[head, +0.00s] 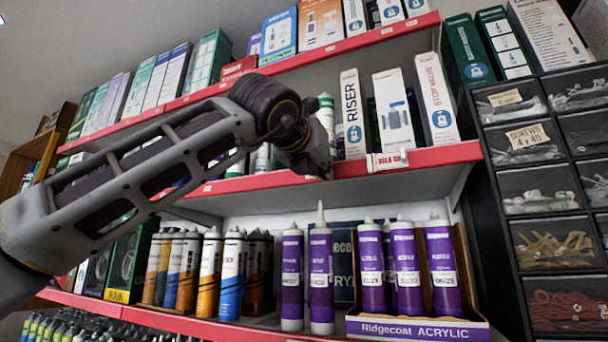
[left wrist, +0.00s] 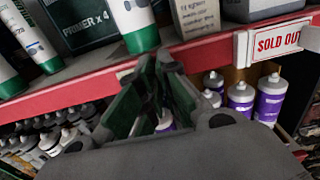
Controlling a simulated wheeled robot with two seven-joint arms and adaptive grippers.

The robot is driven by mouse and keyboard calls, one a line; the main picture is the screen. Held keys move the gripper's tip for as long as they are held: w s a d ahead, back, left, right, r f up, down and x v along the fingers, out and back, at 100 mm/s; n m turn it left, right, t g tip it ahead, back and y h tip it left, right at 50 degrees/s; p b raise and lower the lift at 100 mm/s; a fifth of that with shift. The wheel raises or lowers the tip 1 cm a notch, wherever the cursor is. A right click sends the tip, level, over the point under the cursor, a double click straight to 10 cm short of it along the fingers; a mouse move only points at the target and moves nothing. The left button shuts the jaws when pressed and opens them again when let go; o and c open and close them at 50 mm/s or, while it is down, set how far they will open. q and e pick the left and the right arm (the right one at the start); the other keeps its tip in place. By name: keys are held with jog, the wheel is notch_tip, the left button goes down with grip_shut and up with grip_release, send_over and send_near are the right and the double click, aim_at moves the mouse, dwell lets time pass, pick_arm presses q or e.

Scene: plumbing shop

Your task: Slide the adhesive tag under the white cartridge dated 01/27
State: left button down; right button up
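The tag reading "SOLD OUT" (left wrist: 277,42) sits in a white holder on the red shelf edge in the left wrist view; in the head view the tag (head: 388,160) is right of my gripper. White cartridges with green bases stand on that shelf: one (left wrist: 136,22) is just above my fingers, another (head: 327,112) is behind my gripper. I cannot read their dates. My left gripper (head: 314,168) is at the shelf edge, left of and apart from the tag. In the left wrist view its fingers (left wrist: 153,68) converge close together; whether they are fully shut is unclear. My right gripper is out of view.
Purple cartridges (head: 320,275) stand on the shelf below, some in a Ridgecoat Acrylic box (head: 418,328). Boxes such as the Riser (head: 352,115) and Stop Valve (head: 437,98) stand above the tag. A drawer cabinet (head: 535,180) is at the right.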

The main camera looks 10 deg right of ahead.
pick_arm(q)
jog(key=shift+s+d, duration=0.45)
jog(key=shift+d, duration=0.1)
jog(key=c, duration=1.6)
grip_release()
jog(key=shift+r, duration=0.1)
jog(key=shift+c, duration=0.2)
jog(key=v, duration=1.2)
